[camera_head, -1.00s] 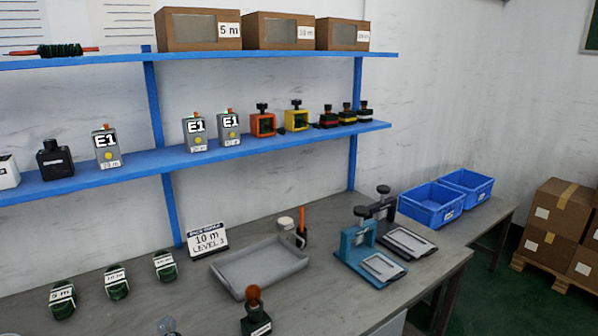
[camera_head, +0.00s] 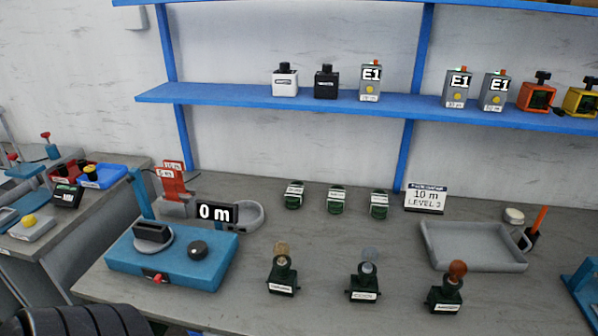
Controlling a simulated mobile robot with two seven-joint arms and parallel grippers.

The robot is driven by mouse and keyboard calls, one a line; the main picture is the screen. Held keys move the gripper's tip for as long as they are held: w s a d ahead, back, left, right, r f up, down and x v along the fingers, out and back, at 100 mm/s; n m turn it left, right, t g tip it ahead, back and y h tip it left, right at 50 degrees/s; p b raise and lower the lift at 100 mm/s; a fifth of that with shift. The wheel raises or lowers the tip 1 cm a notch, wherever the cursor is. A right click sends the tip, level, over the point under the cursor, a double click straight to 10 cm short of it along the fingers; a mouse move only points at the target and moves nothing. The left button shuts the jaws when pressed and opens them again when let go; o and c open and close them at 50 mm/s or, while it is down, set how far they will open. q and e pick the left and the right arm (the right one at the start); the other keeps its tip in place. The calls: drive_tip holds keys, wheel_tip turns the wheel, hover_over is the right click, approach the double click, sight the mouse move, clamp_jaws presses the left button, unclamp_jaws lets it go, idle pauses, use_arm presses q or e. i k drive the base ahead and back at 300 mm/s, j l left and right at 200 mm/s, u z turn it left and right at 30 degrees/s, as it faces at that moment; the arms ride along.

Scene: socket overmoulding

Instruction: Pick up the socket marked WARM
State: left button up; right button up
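No socket marked WARM can be made out; most small labels are too blurred to read. Neither of my grippers shows in view.
A blue machine (camera_head: 170,262) with a "0 m" display (camera_head: 217,212) stands at left. The blue shelf (camera_head: 235,97) holds several devices. A dark ribbed shape fills the bottom left corner.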

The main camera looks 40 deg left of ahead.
sight(282, 280)
drive_tip(key=u, duration=1.55)
